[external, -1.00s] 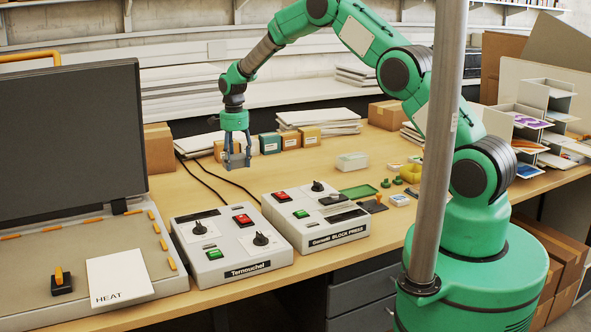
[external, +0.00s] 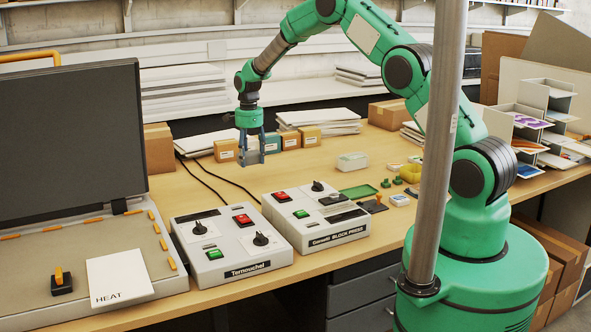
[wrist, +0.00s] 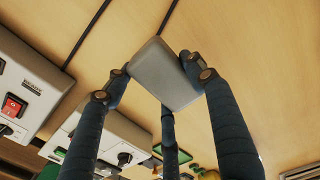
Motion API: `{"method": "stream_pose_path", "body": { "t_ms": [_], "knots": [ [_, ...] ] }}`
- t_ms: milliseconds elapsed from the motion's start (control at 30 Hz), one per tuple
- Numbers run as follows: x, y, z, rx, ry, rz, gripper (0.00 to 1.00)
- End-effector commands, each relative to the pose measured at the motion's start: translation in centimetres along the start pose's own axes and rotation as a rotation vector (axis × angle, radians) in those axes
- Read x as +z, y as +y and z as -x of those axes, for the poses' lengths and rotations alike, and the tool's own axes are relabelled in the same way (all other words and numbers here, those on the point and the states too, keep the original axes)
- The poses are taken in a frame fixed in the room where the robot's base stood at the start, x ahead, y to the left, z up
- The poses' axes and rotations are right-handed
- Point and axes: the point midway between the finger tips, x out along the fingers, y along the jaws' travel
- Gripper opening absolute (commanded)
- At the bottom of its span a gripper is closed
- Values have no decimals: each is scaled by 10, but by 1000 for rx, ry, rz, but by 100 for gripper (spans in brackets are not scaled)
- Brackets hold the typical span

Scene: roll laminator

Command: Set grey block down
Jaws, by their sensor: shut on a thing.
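The grey block (wrist: 160,75) is held between the fingertips of my gripper (wrist: 156,72) in the wrist view, tilted in the picture, with the wooden worktop beyond it. In the external view my gripper (external: 251,153) points down over the back of the table, shut on the grey block (external: 251,158). It is in front of the row of small boxes and behind the control boxes. Whether the block touches the worktop or hangs just above it, I cannot tell.
Two control boxes, the Ternouchel box (external: 230,262) and the Block Press box (external: 318,236), stand in front. Small orange and green boxes (external: 310,135) line the back. Black cables (external: 207,182) cross the worktop to the left. Bare wood (external: 300,172) lies to the right.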

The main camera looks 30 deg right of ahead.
Motion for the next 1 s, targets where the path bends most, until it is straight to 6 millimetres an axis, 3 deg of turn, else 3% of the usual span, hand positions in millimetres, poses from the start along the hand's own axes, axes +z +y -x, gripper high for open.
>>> {"method": "stream_pose_path", "body": {
  "t_ms": [300,500,700,1000],
  "knots": [
    [-106,-3,2,-3,-1,-9,8],
    [-162,3,3,-3,0,-9,8],
    [-193,7,4,-3,0,-9,8],
    [-201,8,3,-3,0,-8,8]
  ]
}}
